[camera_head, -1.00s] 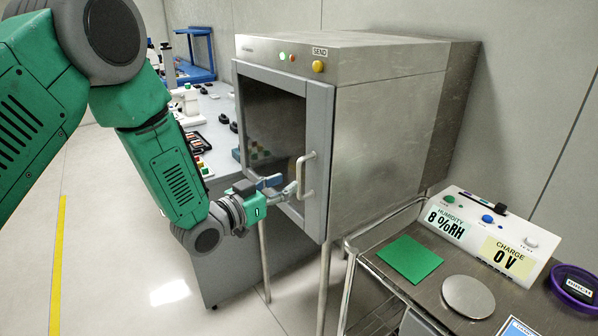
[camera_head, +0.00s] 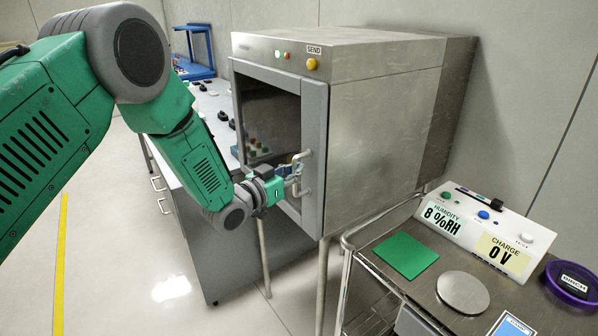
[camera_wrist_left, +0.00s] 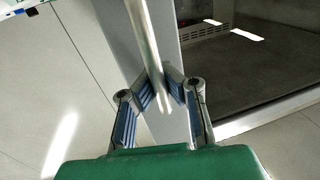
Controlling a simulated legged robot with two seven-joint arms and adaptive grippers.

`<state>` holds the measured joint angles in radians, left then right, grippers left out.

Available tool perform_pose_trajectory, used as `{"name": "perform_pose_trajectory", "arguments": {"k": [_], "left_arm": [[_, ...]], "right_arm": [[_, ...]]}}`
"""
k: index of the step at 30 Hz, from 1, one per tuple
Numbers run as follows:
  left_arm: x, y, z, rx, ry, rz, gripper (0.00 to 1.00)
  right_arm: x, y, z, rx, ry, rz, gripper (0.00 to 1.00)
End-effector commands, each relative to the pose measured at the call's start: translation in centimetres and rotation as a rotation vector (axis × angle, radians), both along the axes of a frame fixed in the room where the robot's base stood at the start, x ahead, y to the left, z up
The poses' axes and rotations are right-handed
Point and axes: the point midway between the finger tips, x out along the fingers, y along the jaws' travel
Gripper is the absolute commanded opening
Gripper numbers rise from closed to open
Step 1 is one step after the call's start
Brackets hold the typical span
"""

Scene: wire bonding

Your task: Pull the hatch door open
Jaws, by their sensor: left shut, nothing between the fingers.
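The hatch door (camera_head: 314,150) is the framed front of a metal cabinet, with a dark window, and it looks closed. Its upright bar handle (camera_head: 299,190) is on the right side of the door frame. My left gripper (camera_head: 297,173) is at the handle, its fingers shut with nothing held. In the left wrist view the handle bar (camera_wrist_left: 146,45) runs down to the fingertips (camera_wrist_left: 163,92), and the door frame is behind it. The fingers partly hide the handle in the head view. My right gripper is not in view.
The cabinet (camera_head: 385,130) stands on legs, with buttons above the door. A metal cart (camera_head: 385,285) on the right holds a green pad (camera_head: 405,254), a round disc (camera_head: 463,292) and a meter box (camera_head: 480,230). A workbench (camera_head: 213,110) is behind my left arm. Open floor is at the lower left.

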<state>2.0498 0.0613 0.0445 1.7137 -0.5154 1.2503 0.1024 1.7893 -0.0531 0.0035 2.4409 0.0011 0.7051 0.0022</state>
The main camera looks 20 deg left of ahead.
Motion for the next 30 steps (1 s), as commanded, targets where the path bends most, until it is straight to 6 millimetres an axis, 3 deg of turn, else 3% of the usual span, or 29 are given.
{"name": "perform_pose_trajectory", "arguments": {"k": [1,8,16,17,19,20,30], "left_arm": [[-0.3,-0.8,-0.2,0.001,0.004,-0.018,0.00],[-0.6,-0.6,-0.4,0.002,0.008,-0.022,0.00],[-3.0,2.1,-0.4,0.004,0.013,-0.095,0.00],[-3.3,2.4,-0.4,0.004,0.012,-0.106,0.02],[-3.2,2.1,-0.5,0.003,0.011,-0.105,0.26],[-3.2,2.2,-0.5,0.003,0.010,-0.105,0.32],[-3.1,2.4,-0.3,0.002,0.006,-0.101,0.32]], "right_arm": [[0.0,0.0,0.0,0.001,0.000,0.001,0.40],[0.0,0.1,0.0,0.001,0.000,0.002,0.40],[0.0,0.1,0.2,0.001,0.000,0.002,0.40],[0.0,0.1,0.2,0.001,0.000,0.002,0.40],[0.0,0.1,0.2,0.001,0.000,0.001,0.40],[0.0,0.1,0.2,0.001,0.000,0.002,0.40],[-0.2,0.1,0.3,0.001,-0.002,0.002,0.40]]}}
